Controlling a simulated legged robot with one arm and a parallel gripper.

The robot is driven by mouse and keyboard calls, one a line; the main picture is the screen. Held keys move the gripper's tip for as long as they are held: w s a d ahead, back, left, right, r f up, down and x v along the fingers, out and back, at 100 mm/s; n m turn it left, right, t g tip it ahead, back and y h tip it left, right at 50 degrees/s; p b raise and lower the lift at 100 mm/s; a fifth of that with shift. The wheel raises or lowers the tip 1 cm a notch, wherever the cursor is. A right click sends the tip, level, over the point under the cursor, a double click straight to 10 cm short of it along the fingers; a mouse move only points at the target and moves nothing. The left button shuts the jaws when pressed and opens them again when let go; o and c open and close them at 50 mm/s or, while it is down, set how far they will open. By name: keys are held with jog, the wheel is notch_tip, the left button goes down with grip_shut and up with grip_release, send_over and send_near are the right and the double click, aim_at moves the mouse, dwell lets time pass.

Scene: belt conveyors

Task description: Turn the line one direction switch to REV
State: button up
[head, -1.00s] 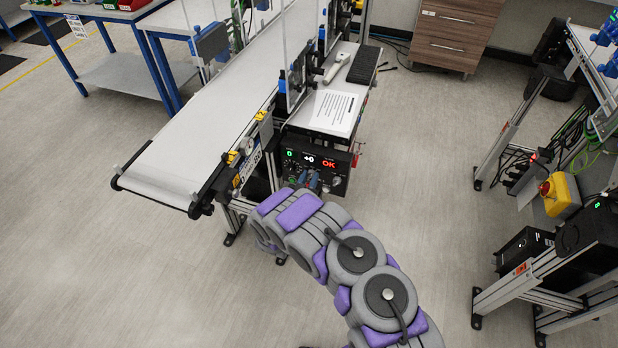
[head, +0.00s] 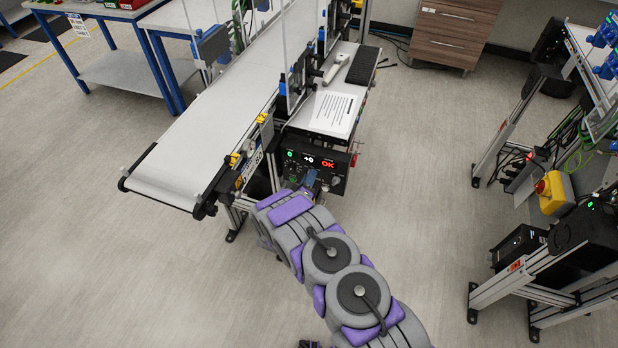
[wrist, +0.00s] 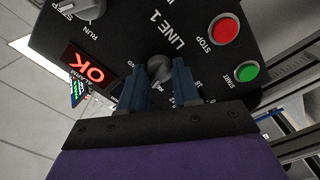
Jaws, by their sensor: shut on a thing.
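The black LINE 1 control panel (head: 344,164) hangs at the near end of the conveyor, with lit displays reading 0, +0 and OK. In the wrist view, a round dark-grey knob (wrist: 159,68) on this panel sits between the blue fingers of my gripper (wrist: 160,86), which is shut on it. The fingers hide most markings around the knob, so I cannot read its setting or confirm its label. A second grey knob (wrist: 88,9), marked RUN, is at the upper left. In the head view, my gripper (head: 310,179) is at the panel's lower left, partly hidden by my wrist.
A red STOP button (wrist: 224,29) and a green START button (wrist: 246,71) are close to my fingers. The OK display (wrist: 88,67) is on the other side.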

jog(key=n, duration=0.6)
jog(key=shift+a, duration=0.25)
jog(key=shift+n, duration=0.3)
jog(key=o, duration=0.6)
jog(key=shift+f, duration=0.1)
jog(key=o, duration=0.4)
jog(key=shift+a+f, duration=0.1)
jog(key=shift+a, duration=0.1)
jog(key=shift+o, duration=0.2)
jog(key=shift+d, duration=0.2)
jog(key=p+v, duration=0.3)
jog(key=v, duration=1.4)
